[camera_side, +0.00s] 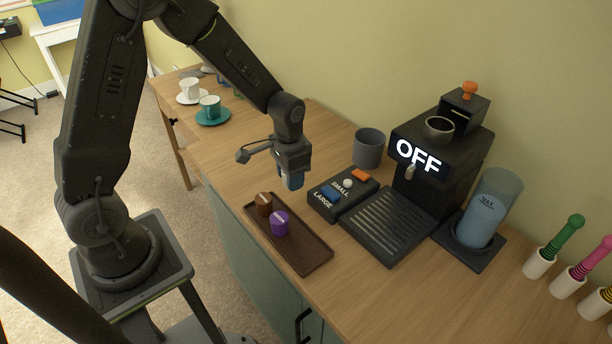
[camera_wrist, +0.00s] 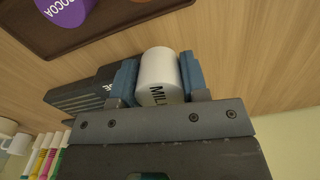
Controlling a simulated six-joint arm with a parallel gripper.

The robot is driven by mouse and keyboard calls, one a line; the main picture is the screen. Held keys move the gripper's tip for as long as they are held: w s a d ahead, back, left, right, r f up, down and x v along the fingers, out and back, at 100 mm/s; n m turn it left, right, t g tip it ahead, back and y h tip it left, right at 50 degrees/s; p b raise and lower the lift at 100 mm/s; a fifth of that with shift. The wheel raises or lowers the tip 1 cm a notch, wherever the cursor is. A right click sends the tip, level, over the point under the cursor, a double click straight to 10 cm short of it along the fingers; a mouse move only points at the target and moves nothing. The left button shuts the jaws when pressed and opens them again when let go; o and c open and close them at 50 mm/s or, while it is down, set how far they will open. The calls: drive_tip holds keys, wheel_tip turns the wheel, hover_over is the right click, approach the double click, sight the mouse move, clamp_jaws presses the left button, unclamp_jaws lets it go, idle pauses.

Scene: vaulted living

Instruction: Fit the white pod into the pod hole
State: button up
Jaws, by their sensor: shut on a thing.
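The white pod (camera_wrist: 159,72), lettered "MIL…", is between the blue fingers of my gripper (camera_side: 293,181) in the wrist view. My gripper is shut on it. In the side view my gripper hangs above the counter, between the brown tray and the grey cup, and the fingers hide the pod. The black coffee machine (camera_side: 416,178) stands to the right, its display reading "OFF". A round metal-rimmed opening (camera_side: 439,127) on its top looks like the pod hole. It is well to the right of my gripper and higher in the picture.
The brown tray (camera_side: 317,257) holds a brown pod (camera_side: 264,204) and a purple pod (camera_side: 280,223). A button box (camera_side: 329,207), a grey cup (camera_side: 369,148) and a water tank (camera_side: 488,209) stand around the machine. Cups on saucers are at the far left; colourful-handled tools stand right.

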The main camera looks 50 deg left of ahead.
drive_tip(key=shift+w+a+f+n, duration=0.15)
drive_tip(key=shift+w+f+n, duration=0.25)
drive_tip(key=shift+n, duration=0.5)
drive_tip(key=shift+w+d+r, duration=0.1)
drive_tip(key=shift+w+d, duration=0.1)
drive_tip(key=shift+d, duration=0.05)
drive_tip(key=shift+n, duration=0.3)
drive_tip(key=w+d+r, duration=0.1)
drive_tip(key=d, duration=0.1)
drive_tip(key=w+d+r, duration=0.1)
drive_tip(key=w+d, duration=0.1)
drive_tip(key=d, duration=0.1)
drive_tip(key=w+d+r, duration=0.1)
drive_tip(key=w+d, duration=0.1)
drive_tip(key=d, duration=0.1)
drive_tip(key=shift+d, duration=0.25)
drive_tip(key=w+d+r, duration=0.2)
drive_tip(key=d+r, duration=0.1)
drive_tip(key=d, duration=0.9)
approach(450, 297)
wheel_tip(450, 297, down, 7)
drive_tip(key=shift+f, duration=0.1)
